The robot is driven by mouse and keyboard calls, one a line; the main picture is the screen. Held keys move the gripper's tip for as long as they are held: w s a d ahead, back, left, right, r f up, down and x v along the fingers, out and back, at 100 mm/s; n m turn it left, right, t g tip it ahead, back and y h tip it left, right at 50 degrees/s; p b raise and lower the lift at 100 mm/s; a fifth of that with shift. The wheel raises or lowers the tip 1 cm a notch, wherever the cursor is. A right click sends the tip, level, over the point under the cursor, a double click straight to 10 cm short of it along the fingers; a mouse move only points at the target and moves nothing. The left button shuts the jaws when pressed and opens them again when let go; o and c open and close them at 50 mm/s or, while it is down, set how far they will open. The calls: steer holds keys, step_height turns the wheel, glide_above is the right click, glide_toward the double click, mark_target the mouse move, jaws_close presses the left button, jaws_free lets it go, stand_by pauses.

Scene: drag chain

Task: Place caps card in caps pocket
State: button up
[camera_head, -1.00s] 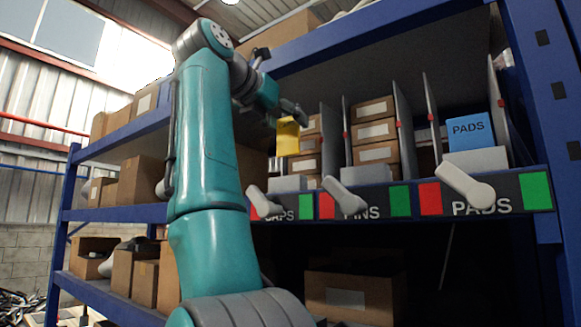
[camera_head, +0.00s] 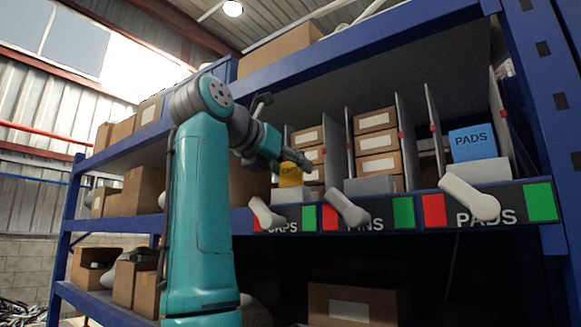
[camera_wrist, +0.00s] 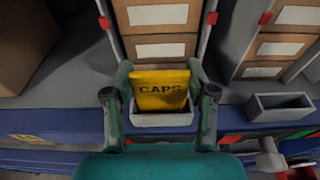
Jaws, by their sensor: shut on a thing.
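The yellow caps card (camera_head: 290,175), lettered CAPS in the wrist view (camera_wrist: 161,91), stands upright in my gripper (camera_head: 292,165). The fingers are shut on its two sides. The caps pocket (camera_head: 292,195) is a small grey open tray on the shelf edge above the CAPS label. In the wrist view the pocket (camera_wrist: 162,120) lies right below the card, and the card's lower edge is at its opening. I cannot tell how deep that edge sits, or whether it touches the pocket floor.
Brown boxes (camera_head: 377,143) stand behind, between grey dividers (camera_head: 408,135). A grey pocket (camera_head: 370,185) is at the PINS bay. A blue PADS card (camera_head: 472,143) stands in the right bay. Grey levers (camera_head: 468,197) stick out along the front rail.

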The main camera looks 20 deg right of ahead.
steer(key=shift+f, duration=0.1)
steer(key=o, duration=0.9)
steer(key=shift+a, duration=0.1)
steer(key=v, duration=1.2)
